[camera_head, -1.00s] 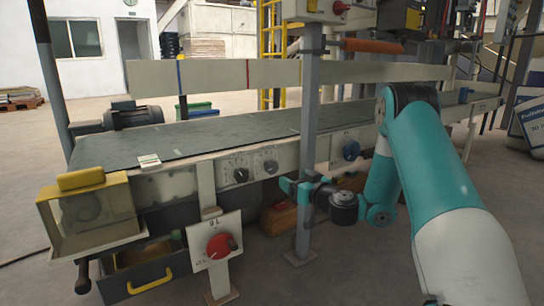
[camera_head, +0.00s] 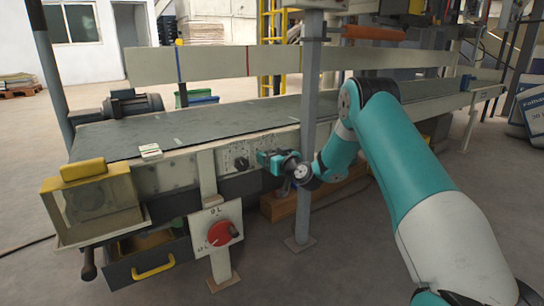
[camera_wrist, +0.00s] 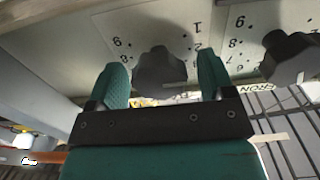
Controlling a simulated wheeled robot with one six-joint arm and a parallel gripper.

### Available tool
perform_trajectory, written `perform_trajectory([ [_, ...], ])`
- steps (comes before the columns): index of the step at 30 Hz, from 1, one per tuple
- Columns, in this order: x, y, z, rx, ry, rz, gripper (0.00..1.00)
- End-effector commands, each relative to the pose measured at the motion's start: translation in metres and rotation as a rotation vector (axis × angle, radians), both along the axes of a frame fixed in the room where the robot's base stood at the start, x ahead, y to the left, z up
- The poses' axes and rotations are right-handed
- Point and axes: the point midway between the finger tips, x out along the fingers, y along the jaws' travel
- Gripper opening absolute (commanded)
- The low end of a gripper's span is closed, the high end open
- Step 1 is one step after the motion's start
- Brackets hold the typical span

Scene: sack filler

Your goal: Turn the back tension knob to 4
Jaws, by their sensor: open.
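Two dark knobs sit on pale numbered plates on the conveyor's side. In the wrist view one knob (camera_wrist: 160,68) lies between the fingertips of my open gripper (camera_wrist: 164,75), with a small gap on each side. Whether the fingers reach around it in depth I cannot tell. The other knob (camera_wrist: 288,55) is at the right, above a partly readable label with "RON". In the head view my gripper (camera_head: 266,159) covers the right knob, and the left knob (camera_head: 241,163) shows beside it.
A grey post (camera_head: 307,130) stands just right of my gripper. A red rotary switch (camera_head: 222,233) on a white plate is below left. The conveyor belt (camera_head: 190,130) runs above the knobs. A yellow-topped box (camera_head: 95,200) and an open drawer (camera_head: 150,262) are at the left.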

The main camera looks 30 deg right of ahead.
Motion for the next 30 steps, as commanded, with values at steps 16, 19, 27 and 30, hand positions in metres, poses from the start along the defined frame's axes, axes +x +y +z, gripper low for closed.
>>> perform_trajectory([
  [16, -0.0005, -0.0001, 0.0003, 0.015, 0.001, 0.0, 0.26],
  [19, -0.0006, -0.0002, 0.0006, 0.043, 0.001, 0.0, 0.26],
  [27, -0.0006, -0.0012, 0.0018, 0.209, 0.008, -0.001, 0.26],
  [30, -0.0005, -0.0017, 0.0018, 0.299, 0.012, -0.001, 0.26],
])
